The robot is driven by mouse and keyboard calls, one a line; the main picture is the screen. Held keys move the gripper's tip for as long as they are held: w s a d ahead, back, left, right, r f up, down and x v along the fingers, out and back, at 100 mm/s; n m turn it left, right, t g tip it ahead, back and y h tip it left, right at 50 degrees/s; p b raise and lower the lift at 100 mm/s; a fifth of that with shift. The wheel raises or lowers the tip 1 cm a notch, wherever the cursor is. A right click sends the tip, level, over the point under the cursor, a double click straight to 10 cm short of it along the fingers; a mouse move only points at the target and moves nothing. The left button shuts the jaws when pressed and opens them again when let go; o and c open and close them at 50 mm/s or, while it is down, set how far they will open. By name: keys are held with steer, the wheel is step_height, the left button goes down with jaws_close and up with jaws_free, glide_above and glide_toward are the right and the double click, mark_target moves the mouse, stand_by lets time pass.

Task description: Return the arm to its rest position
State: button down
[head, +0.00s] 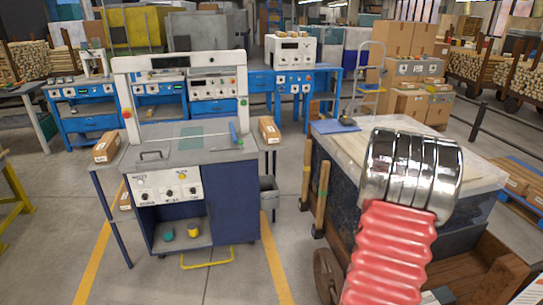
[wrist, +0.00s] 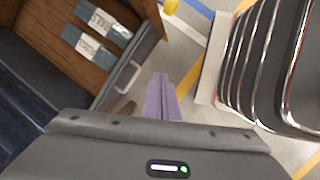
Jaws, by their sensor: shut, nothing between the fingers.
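My gripper (wrist: 161,98) shows in the wrist view as lavender fingers reaching up from a grey body with a small green light. The fingers are together and hold nothing. Bare floor shows beyond the fingertips, and no object touches them. In the head view, the ribbed chrome and red part of my arm fills the right foreground; the gripper itself cannot be made out there.
A workbench (head: 165,155) with a white frame stands left of centre. A cart (head: 470,270) with wooden sides is behind my arm at right. In the wrist view, a wooden compartment (wrist: 135,52) holds labelled grey packs (wrist: 96,18). Floor between bench and cart is clear.

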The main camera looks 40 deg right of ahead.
steer(key=w+a+r+m+t, duration=0.2)
steer(key=w+a+r, duration=0.4)
steer(key=a+r, duration=0.3)
steer(key=w+a+r+m+t, duration=0.1)
steer(key=w+a+r+m, duration=0.2)
steer(key=w+a+r, duration=0.6)
steer(key=a+r+n+t, duration=0.1)
steer(key=a+r+t, duration=0.1)
steer(key=a, duration=0.6)
steer(key=a+r+n+t+y, duration=0.1)
steer(key=a+r+n+t, duration=0.1)
steer(key=a+r, duration=0.3)
steer(key=s+a+r+n+t+y, duration=0.1)
steer(key=a+r, duration=0.3)
steer(key=a, duration=0.8)
steer(key=shift+a+r+n+t, duration=0.2)
steer(key=shift+r+n+t, duration=0.1)
steer(key=shift+t, duration=0.2)
steer(key=shift+s, duration=0.1)
